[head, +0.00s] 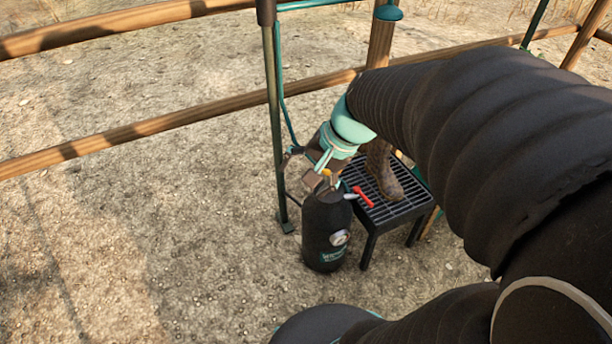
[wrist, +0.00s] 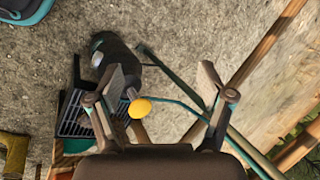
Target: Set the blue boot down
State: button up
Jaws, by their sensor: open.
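I see no blue boot in either view. A brown boot (head: 383,172) stands upright on a black grated step (head: 378,222) in the head view, partly hidden behind my arm. The step also shows at the left of the wrist view (wrist: 72,118). My gripper (head: 300,172) is over the top of a black cylinder (head: 322,225), left of the boot. In the wrist view my gripper (wrist: 168,73) has its fingers spread wide, with nothing gripped between them. A yellow knob (wrist: 139,108) shows between the fingers, apparently below them.
Wooden rails (head: 130,133) run behind. Gravel ground at the left is clear. A yellowish object (wrist: 14,152) is unclear.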

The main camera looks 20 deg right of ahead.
jog(key=s+a+r+n+t+h, duration=0.1)
jog(key=s+r+n+h, duration=0.3)
jog(key=s+n, duration=0.5)
jog(key=shift+a+r+t, duration=0.2)
jog(key=shift+a+t, duration=0.1)
jog(key=shift+t, duration=0.2)
